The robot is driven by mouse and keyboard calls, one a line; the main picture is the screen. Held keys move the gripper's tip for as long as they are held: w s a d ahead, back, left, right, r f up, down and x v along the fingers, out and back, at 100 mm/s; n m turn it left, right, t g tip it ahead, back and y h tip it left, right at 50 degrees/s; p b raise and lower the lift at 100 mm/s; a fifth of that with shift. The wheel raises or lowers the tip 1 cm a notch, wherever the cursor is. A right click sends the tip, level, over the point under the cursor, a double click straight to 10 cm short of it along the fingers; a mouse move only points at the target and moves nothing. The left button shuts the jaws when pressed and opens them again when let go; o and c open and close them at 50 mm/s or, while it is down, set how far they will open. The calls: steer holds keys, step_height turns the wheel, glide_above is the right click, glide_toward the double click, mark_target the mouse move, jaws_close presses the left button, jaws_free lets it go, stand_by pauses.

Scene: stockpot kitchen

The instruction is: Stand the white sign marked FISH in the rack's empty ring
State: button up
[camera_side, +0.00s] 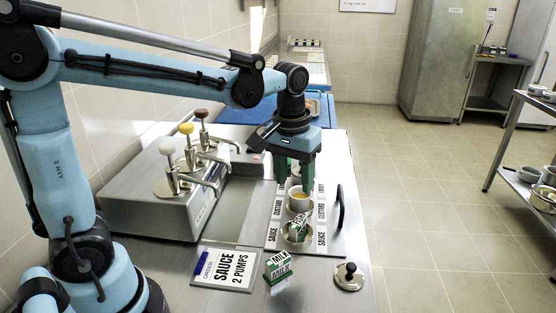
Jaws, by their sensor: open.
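I cannot make out a white sign marked FISH. A rack (272,243) with labelled strips, SAUCE and CUSTARD among them, stands on the steel counter. Its middle ring holds a cup (298,203) with yellowish contents. The front ring holds a cup with a green and white piece (299,227) tilted in it. My gripper (295,180) is open, pointing down over the far part of the rack. Its green fingers partly hide the far ring, so I cannot tell whether that ring is empty.
A green and white block marked MILK (278,267) lies in front of the rack, beside a SAUCE 2 PUMPS card (225,269). A black-knobbed lid (349,277) is at the right. A pump dispenser (165,195) stands left; the rack has a black handle (340,206).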

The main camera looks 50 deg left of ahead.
steer(key=s+a+f+m+t, duration=0.1)
steer(key=s+m+t, duration=0.3)
steer(key=s+t, duration=0.2)
steer(key=shift+s+a, duration=0.25)
steer(key=shift+s, duration=0.85)
